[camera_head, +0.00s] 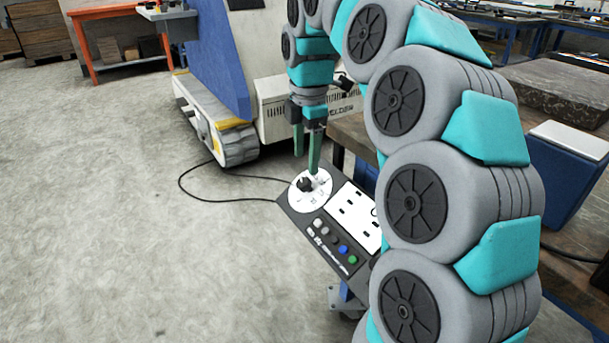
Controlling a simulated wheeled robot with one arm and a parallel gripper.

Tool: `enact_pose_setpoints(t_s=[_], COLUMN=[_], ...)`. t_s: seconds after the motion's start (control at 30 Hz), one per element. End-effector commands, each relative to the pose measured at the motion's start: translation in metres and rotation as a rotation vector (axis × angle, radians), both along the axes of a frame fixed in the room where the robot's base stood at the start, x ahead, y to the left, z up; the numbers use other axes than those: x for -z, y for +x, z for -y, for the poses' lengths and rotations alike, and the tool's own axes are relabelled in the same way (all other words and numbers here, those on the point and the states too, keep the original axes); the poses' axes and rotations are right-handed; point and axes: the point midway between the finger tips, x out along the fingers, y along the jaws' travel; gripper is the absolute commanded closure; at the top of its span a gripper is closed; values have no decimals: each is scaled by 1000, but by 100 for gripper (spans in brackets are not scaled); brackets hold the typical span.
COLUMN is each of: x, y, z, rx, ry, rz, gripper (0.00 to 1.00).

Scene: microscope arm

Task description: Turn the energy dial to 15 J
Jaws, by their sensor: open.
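The energy dial is a black knob (304,184) on a round white scale plate (311,194) at the far left of a dark control panel (333,250). The scale marks are too small to read, so I cannot tell the dial's setting. My gripper (306,167) points down at the knob with two green fingers apart, and it is open.
The panel carries a white plate (353,214) and several coloured buttons (343,250). A brown table (350,130) lies behind my arm, with a blue box (563,180) on the right. A black cable (215,200) runs over the open floor. A white welder (290,107) stands behind.

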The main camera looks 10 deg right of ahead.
Motion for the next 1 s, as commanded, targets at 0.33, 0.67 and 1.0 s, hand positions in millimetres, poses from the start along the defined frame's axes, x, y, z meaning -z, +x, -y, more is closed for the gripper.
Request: enact_pose_setpoints(t_s=[0.33,0.67,1.0], x=[48,63,63], y=[2,4,4], z=[-1,-2,-2], rx=[0,0,0], ry=[0,1,1], rz=[-5,0,-1], gripper=[30,30,58])
